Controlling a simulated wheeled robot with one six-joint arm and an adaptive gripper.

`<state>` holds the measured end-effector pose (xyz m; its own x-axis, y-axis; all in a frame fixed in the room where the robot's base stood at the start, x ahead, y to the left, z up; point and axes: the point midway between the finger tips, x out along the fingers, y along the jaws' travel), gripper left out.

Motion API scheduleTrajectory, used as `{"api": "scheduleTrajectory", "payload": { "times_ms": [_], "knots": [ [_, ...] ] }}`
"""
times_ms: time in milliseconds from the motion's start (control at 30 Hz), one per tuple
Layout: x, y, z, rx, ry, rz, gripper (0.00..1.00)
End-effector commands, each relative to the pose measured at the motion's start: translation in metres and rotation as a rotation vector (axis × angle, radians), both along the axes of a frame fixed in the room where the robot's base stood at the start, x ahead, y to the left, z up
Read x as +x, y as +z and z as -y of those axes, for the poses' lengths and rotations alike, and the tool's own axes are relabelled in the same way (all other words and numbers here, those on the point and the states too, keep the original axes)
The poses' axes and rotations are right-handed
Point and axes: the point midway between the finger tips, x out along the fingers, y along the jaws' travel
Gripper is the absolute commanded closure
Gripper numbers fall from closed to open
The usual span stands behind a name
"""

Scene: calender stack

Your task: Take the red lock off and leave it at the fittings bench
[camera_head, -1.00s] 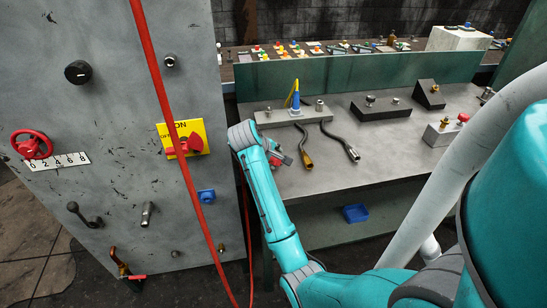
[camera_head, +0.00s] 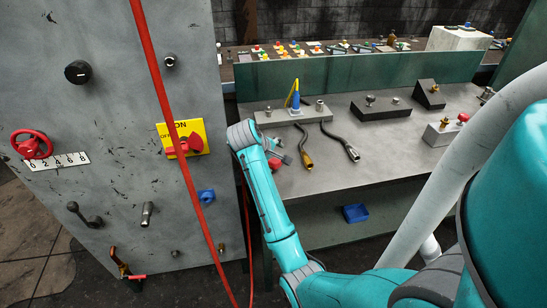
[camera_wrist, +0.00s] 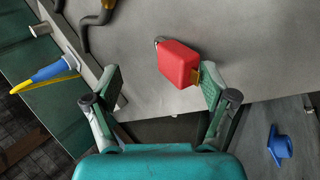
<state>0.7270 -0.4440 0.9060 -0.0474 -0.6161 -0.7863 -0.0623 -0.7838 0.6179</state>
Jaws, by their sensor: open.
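The red lock (camera_wrist: 179,64) shows in the wrist view, with its grey shackle at its upper left and a brass-coloured part at its lower right. It appears against the front part of the grey bench top (camera_head: 325,180); I cannot tell whether it rests there. My gripper (camera_wrist: 159,78) is open, its fingers spread on either side below the lock. The brass part is close to the right finger, and contact is unclear. In the head view my gripper (camera_head: 278,155) is over the bench's left front, and the lock is mostly hidden. The yellow switch plate (camera_head: 204,130) carries a red knob.
A grey panel (camera_head: 110,130) with knobs, a red handwheel and a lever stands left. A red hose (camera_head: 165,100) crosses in front. Two cable ends (camera_head: 341,141) lie near a block with a blue-yellow plug (camera_head: 296,101). The bench's middle front is clear.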

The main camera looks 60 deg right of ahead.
Motion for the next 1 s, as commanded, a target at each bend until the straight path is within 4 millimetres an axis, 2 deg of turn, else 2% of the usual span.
{"api": "scheduleTrajectory", "payload": {
  "times_ms": [1000],
  "knots": [
    [0.003,0.042,-0.032,-0.002,0.001,0.001,0.17]
  ]
}}
